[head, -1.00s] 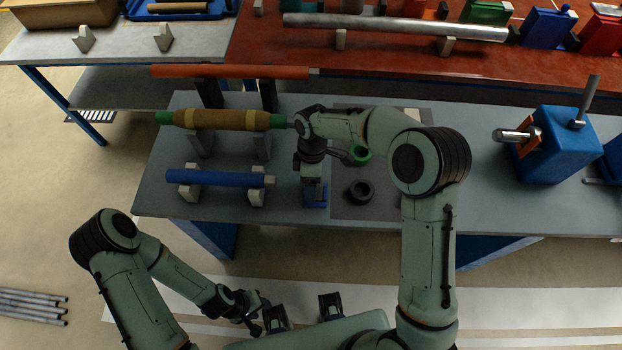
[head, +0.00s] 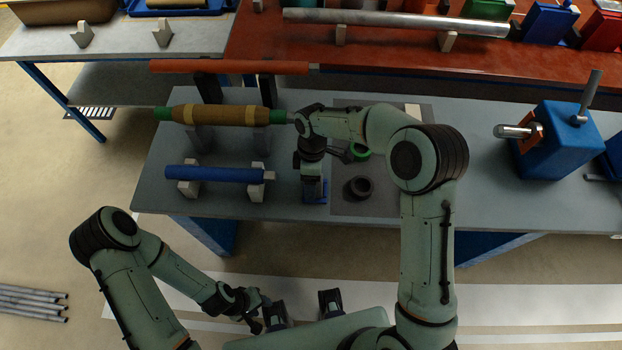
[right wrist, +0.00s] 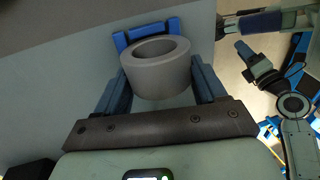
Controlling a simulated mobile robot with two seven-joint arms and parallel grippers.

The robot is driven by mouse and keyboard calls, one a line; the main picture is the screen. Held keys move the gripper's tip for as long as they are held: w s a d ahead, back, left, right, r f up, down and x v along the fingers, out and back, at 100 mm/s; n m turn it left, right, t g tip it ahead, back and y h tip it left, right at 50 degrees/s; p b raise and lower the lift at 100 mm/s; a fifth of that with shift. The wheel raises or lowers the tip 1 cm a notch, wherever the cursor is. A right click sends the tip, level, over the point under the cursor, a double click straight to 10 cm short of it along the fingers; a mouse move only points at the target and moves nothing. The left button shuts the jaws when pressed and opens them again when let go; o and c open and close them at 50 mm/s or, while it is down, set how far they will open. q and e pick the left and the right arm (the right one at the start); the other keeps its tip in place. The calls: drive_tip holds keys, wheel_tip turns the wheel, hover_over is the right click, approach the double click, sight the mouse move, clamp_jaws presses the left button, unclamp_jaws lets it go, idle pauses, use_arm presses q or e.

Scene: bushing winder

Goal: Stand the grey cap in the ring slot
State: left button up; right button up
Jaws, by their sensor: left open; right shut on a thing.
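The grey cap (right wrist: 157,72), a thick hollow cylinder with its round opening showing, is between the two blue fingers of my right gripper (right wrist: 160,88) in the right wrist view. The gripper is shut on it. A blue bracket (right wrist: 146,30), probably the ring slot, shows right behind the cap; I cannot tell whether they touch. In the head view my right gripper (head: 313,188) points down at the bench, at the left edge of the dark mat, and the cap is hidden there. My left gripper (head: 303,311) is open and empty, low in front of the bench.
A dark ring (head: 358,188) and a green ring (head: 359,152) lie on the dark mat (head: 385,207) right of my right gripper. A blue roller (head: 215,174) and a brown wound bushing (head: 220,115) rest on supports to its left. A blue machine (head: 556,143) stands at right.

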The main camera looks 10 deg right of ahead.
drive_tip(key=o, duration=1.1)
drive_tip(key=shift+f, duration=0.1)
drive_tip(key=shift+o, duration=0.2)
use_arm(q)
drive_tip(key=shift+w+r+p, duration=0.5)
drive_tip(key=shift+r+p, duration=0.3)
drive_tip(key=shift+r, duration=0.1)
use_arm(e)
drive_tip(key=a+v, duration=0.1)
drive_tip(key=v, duration=1.2)
drive_tip(key=shift+d+r, duration=0.25)
drive_tip(key=shift+d, duration=0.25)
